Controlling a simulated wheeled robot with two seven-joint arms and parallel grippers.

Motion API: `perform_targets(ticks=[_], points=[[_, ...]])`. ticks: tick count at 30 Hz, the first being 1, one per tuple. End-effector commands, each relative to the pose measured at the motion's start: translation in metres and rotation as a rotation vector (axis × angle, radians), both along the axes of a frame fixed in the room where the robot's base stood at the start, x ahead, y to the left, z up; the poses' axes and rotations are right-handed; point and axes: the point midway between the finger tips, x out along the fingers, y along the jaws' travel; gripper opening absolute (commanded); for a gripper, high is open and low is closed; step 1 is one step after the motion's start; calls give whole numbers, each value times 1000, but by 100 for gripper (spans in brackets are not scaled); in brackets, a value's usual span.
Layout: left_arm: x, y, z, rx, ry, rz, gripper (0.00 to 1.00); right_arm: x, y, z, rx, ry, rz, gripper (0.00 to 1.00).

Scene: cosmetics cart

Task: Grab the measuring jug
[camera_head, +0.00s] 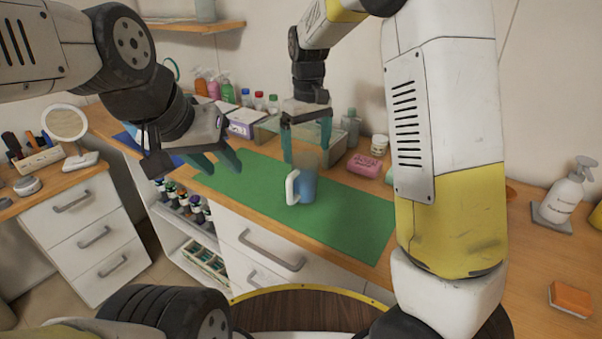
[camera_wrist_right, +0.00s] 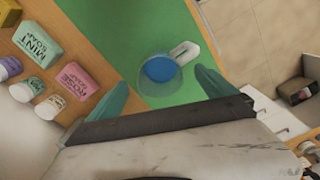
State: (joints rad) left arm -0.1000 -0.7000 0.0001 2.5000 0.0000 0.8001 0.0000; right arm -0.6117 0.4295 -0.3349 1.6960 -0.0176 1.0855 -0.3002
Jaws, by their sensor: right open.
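The measuring jug (camera_head: 306,186) stands upright on the green mat (camera_head: 345,219). It is clear with blue in it and has a white handle on its left side in the head view. In the right wrist view the jug (camera_wrist_right: 159,72) lies ahead of and between the fingertips, seen from above, its handle pointing up and right. My right gripper (camera_head: 306,146) is open and empty, just above and behind the jug; it also shows in the right wrist view (camera_wrist_right: 162,85). My left gripper (camera_head: 212,162) is open and empty over the left part of the mat.
A pink soap (camera_head: 362,167) and small jars stand right of the mat. The mat's right part is clear.

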Motion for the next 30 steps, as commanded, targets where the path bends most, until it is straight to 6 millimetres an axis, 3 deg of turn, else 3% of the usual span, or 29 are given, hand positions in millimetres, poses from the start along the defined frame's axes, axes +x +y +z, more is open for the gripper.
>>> perform_targets(ticks=[5,13,27,30], points=[[0,0,0,0,0,0,36,0,0,-22,-1,1,0,96],[0,0,0,0,0,0,36,0,0,-24,1,-1,0,96],[0,0,0,0,0,0,36,0,0,-24,1,-1,-1,3],[0,0,0,0,0,0,36,0,0,-24,1,-2,-1,0]])
